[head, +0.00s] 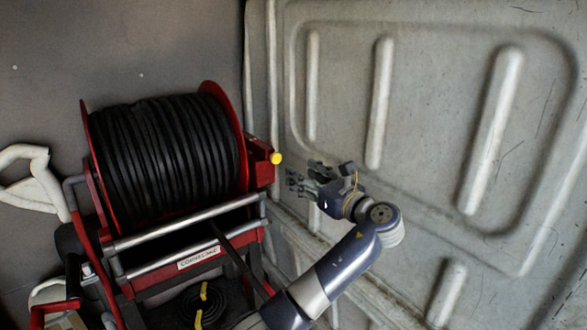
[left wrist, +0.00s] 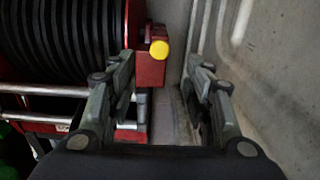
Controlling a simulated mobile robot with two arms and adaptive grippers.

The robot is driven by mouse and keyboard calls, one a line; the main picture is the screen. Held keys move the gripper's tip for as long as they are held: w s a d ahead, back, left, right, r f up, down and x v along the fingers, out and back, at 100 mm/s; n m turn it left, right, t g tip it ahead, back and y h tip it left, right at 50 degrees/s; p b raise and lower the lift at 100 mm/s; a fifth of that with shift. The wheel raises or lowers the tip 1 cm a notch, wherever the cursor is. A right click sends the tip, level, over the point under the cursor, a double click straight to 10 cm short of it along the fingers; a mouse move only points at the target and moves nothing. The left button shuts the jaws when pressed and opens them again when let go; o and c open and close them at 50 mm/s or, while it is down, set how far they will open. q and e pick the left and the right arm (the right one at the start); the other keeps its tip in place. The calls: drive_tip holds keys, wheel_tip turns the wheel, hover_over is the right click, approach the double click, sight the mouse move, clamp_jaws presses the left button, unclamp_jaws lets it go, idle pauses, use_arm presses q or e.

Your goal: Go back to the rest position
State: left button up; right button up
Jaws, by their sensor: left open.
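My left gripper (head: 302,180) is open and empty in the head view, in front of the grey van wall and just right of the reel's yellow knob. In the left wrist view its two fingers (left wrist: 165,88) stand apart with nothing between them. Beyond them are a red block with the yellow knob (left wrist: 160,50) and the wall. The red hose reel (head: 222,100) with black hose (head: 165,140) is left of the gripper, and I see no contact with it. My right gripper is in neither view.
The ribbed wall panel (head: 430,140) fills the right side. The reel's silver rails (head: 185,222) and red frame are close to my left forearm. A white handle (head: 35,180) is at the far left. A black coil with yellow ties (head: 203,300) lies below the reel.

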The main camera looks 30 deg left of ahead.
use_arm(q)
drive_tip(key=shift+s+d, duration=0.25)
drive_tip(key=shift+d, duration=0.25)
drive_tip(key=shift+f, duration=0.1)
